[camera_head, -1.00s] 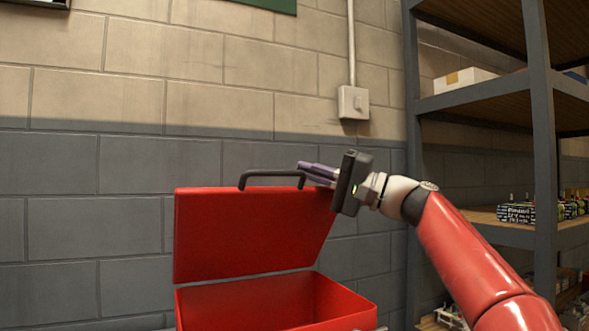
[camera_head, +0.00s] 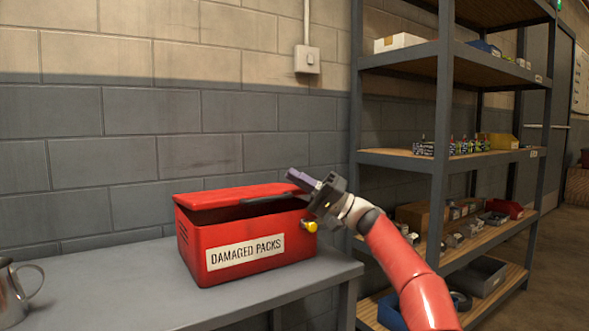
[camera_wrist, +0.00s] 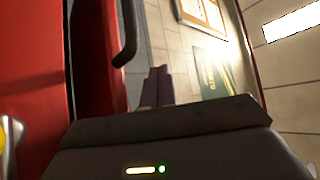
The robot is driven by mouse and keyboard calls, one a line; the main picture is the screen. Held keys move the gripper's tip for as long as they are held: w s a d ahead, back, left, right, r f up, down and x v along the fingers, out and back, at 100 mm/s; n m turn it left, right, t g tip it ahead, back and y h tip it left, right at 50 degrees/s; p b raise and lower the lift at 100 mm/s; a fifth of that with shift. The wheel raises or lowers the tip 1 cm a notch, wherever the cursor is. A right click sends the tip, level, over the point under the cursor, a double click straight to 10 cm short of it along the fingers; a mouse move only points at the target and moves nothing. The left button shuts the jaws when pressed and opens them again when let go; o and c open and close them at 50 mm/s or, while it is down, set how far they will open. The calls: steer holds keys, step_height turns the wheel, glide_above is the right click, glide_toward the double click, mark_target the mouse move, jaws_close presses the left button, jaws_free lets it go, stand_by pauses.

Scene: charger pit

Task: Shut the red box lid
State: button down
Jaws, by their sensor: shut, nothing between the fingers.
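The red box (camera_head: 225,238) stands on the grey bench, with a white "DAMAGED PACKS" label on its front. Its red lid (camera_head: 225,196) is lowered but not flush: a dark gap shows beneath its front edge. A dark handle (camera_head: 268,199) runs along that edge and also shows in the wrist view (camera_wrist: 129,35). My gripper (camera_head: 298,178) is shut and empty at the lid's right end, its purple fingers by the handle's right side. Its fingers show in the wrist view (camera_wrist: 157,86). I cannot tell whether they touch the lid. A yellow latch (camera_head: 309,225) is on the box's right front.
The grey bench (camera_head: 285,290) is clear in front of the box. A metal mug (camera_head: 14,292) stands at its left edge. A shelving rack (camera_head: 445,130) with small parts and bins stands to the right. A brick wall is behind the box.

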steer(key=shift+s+d+f, duration=0.1)
steer(key=shift+f, duration=0.3)
